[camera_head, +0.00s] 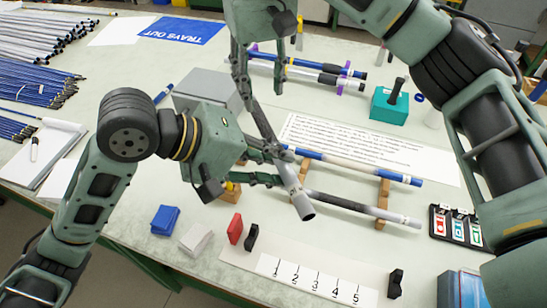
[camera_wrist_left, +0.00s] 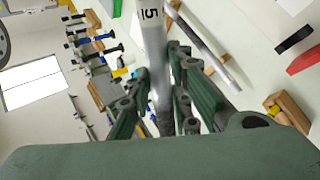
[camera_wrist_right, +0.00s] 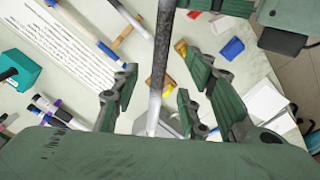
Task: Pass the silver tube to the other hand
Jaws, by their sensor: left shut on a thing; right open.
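The silver tube (camera_head: 301,204) is held slanting above the bench, with its lower end hanging free. It has a dark mottled middle and a pale end marked 5 in the left wrist view (camera_wrist_left: 151,35). My left gripper (camera_head: 283,166) is shut on it, and its fingers hide part of the tube. My right gripper (camera_head: 262,88) is above, open, with its fingers pointing down. In the right wrist view the tube (camera_wrist_right: 160,85) runs between the spread fingers, with a gap on both sides; its far end is near the palm.
Below, a blue-and-white tube (camera_head: 385,173) and another grey tube (camera_head: 375,213) lie on wooden rests (camera_head: 382,195). A grey box (camera_head: 205,88) and a teal block (camera_head: 389,104) stand nearby. A numbered strip (camera_head: 315,280) and coloured blocks (camera_head: 165,220) lie in front.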

